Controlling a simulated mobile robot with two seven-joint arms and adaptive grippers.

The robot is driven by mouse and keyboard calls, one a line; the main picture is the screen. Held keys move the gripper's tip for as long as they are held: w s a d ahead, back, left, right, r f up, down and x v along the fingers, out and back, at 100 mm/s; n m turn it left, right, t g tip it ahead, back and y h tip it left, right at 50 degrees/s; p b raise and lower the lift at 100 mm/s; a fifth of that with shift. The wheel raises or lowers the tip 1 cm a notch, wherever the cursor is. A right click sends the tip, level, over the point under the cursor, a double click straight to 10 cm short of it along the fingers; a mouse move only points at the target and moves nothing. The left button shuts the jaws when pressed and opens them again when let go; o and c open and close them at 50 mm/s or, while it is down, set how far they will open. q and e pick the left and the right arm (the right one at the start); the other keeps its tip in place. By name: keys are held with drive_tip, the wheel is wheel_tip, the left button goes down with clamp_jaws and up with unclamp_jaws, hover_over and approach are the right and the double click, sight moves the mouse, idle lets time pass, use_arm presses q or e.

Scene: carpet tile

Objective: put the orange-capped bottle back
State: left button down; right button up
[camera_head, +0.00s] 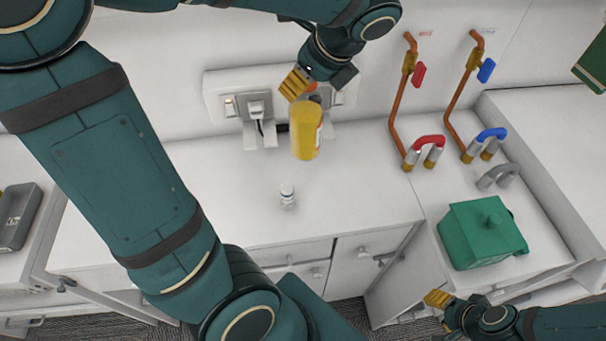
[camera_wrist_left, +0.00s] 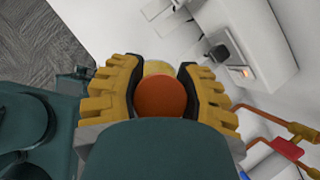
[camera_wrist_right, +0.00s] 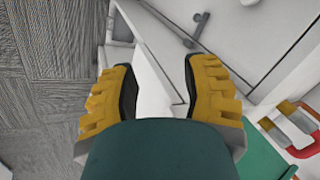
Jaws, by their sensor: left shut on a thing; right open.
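The orange-capped bottle has a yellow body (camera_head: 305,134) and a round orange cap (camera_wrist_left: 162,96). My left gripper (camera_head: 300,84) is shut on it at the cap end, one finger on each side in the left wrist view. The bottle looks upright over the back of the white counter (camera_head: 230,205); whether its base touches cannot be told. Part of the cap is hidden behind the fingers in the head view. My right gripper (camera_head: 440,300) is open and empty, low in front of the cabinets; it also shows in the right wrist view (camera_wrist_right: 157,80).
Wall sockets with plugs (camera_head: 257,108) are behind. Copper pipes with red (camera_head: 419,75) and blue (camera_head: 486,70) valve handles and a green box (camera_head: 480,235) are to the right. The counter's left part is clear.

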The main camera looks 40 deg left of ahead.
sight(301, 149)
use_arm(q)
wheel_tip(301, 149, down, 14)
drive_tip(key=shift+f+b, duration=0.1)
drive_tip(key=shift+b, duration=0.9)
drive_tip(key=shift+w+f+b, duration=0.1)
drive_tip(key=shift+f+b, duration=0.25)
drive_tip(key=shift+f, duration=1.5)
drive_tip(key=shift+f, duration=0.2)
drive_tip(key=c, duration=0.5)
unclamp_jaws()
drive_tip(key=shift+c, duration=0.2)
drive_tip(key=shift+r, duration=0.1)
